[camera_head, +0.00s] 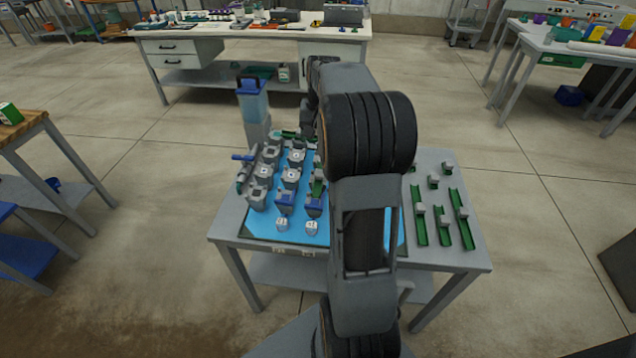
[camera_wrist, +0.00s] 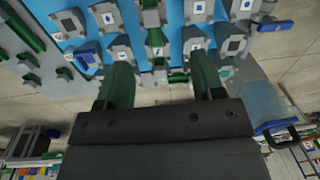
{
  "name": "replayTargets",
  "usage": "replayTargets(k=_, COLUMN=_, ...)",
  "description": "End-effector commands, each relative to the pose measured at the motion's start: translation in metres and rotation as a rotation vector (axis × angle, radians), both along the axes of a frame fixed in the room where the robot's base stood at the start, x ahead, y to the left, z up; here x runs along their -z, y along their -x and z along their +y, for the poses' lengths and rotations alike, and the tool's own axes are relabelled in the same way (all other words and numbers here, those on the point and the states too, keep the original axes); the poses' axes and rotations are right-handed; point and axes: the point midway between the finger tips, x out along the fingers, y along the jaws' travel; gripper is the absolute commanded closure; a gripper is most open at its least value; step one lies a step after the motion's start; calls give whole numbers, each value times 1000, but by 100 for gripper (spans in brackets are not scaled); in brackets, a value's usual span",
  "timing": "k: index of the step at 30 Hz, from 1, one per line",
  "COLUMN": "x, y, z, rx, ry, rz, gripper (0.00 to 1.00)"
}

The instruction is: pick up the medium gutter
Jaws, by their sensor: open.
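Several green gutters lie on the right part of the grey table in the head view. The left one (camera_head: 419,228) and the right one (camera_head: 457,208) look close in length, and the middle one (camera_head: 442,233) looks shorter. I cannot tell surely which is the medium one. Green gutters (camera_wrist: 22,28) also show at the upper left of the wrist view, partly cut off. My gripper (camera_wrist: 160,66) is open, its two fingers apart, pointing toward the skid's blue panel, away from the gutters. No held object shows between the fingers. In the head view my arm hides the gripper.
The blue panel (camera_head: 262,222) carries several grey units and blue-fronted parts. A tall blue-topped container (camera_head: 253,105) stands at its far left corner. Small grey blocks (camera_head: 433,181) sit near the gutters. A white workbench (camera_head: 250,30) stands behind, with open floor between.

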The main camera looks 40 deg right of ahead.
Motion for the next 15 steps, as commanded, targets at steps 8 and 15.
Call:
replayTargets(k=8, x=41, y=-7, z=-28, rx=64, ry=-24, rz=23, gripper=38)
replayTargets(k=15, x=81, y=-10, z=-24, rx=62, ry=-23, rz=22, gripper=38)
